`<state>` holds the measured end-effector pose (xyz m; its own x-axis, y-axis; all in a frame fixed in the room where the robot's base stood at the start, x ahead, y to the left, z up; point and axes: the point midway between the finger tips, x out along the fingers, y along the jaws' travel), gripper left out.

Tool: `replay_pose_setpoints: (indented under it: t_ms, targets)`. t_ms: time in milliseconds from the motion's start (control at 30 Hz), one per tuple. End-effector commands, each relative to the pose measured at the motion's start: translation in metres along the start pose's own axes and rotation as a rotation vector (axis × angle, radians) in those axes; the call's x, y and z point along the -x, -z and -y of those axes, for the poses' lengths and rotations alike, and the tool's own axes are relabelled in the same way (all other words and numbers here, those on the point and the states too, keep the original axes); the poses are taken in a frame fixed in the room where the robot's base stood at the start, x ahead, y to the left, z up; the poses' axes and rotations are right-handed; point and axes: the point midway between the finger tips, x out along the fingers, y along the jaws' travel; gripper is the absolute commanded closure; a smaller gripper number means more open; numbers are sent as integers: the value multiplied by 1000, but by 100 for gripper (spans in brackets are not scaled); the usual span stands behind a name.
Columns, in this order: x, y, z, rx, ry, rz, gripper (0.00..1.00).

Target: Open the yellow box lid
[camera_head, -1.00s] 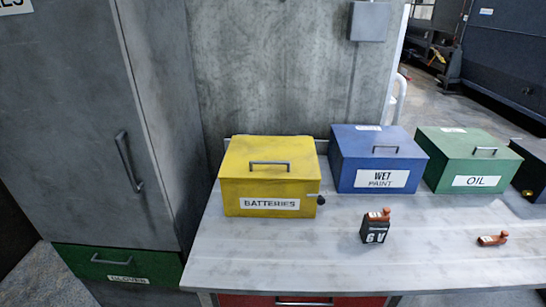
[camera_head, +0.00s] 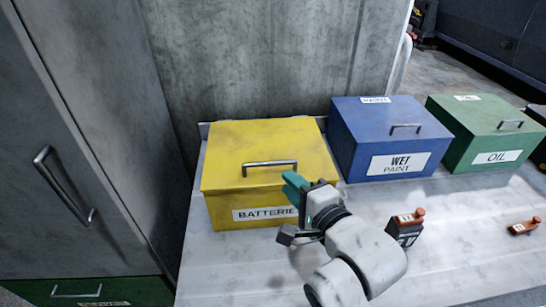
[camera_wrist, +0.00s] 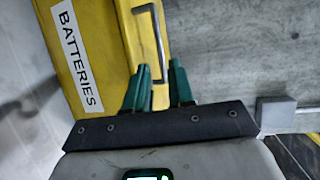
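The yellow box (camera_head: 225,205) stands on the table with its lid (camera_head: 250,140) shut and a "BATTERIES" label on its front. A metal handle (camera_head: 270,163) is on the lid near the front edge. My gripper (camera_head: 296,185) is at the right end of the handle, in front of the box's right side. In the wrist view, the green fingertips (camera_wrist: 160,75) are apart, and the handle (camera_wrist: 158,35) lies just ahead, its near end appearing between them. I cannot tell whether they touch it. My gripper hides part of the label and the box's front right corner.
A blue "WET PAINT" box (camera_head: 385,135) and a green "OIL" box (camera_head: 485,135) stand to the right. A black battery (camera_head: 405,232) and an orange-topped item (camera_head: 524,226) lie on the table (camera_head: 225,275). A grey cabinet (camera_head: 60,120) is close on the left.

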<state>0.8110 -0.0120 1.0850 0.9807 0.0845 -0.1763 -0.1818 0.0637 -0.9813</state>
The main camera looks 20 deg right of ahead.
Motion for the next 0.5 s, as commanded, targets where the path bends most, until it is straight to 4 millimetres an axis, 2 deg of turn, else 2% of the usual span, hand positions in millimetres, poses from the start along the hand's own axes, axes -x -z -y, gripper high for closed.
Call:
replay_pose_setpoints:
  t_ms: [500]
  targets:
    - [-84,0,0,3,-3,0,77]
